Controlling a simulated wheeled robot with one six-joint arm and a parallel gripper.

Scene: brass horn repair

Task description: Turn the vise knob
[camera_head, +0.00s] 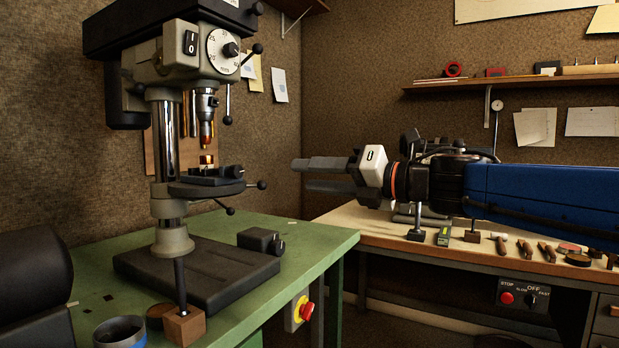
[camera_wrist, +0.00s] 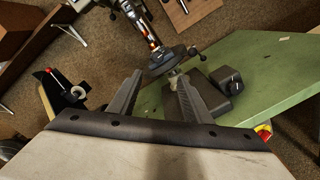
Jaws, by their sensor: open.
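A small dark vise (camera_head: 216,176) sits on the round table of the drill press, with a dark knob (camera_head: 236,170) at its right side. Another dark block (camera_head: 259,240) with a round knob (camera_head: 279,246) lies on the green bench, at the base's right; it also shows in the wrist view (camera_wrist: 227,78). I cannot tell for sure which knob the task means. My gripper (camera_head: 298,175) is open and empty, pointing left in the head view, right of the drill press and apart from it. In the wrist view, the drill press table (camera_wrist: 164,62) appears beyond my fingertips (camera_wrist: 157,80).
The drill press column (camera_head: 164,140) stands on the green bench (camera_head: 312,240). A wooden block with a rod (camera_head: 185,326) and a round cup (camera_head: 120,331) are at its front edge. A wooden bench (camera_head: 345,217) with several tools is at right. Space between gripper and press is clear.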

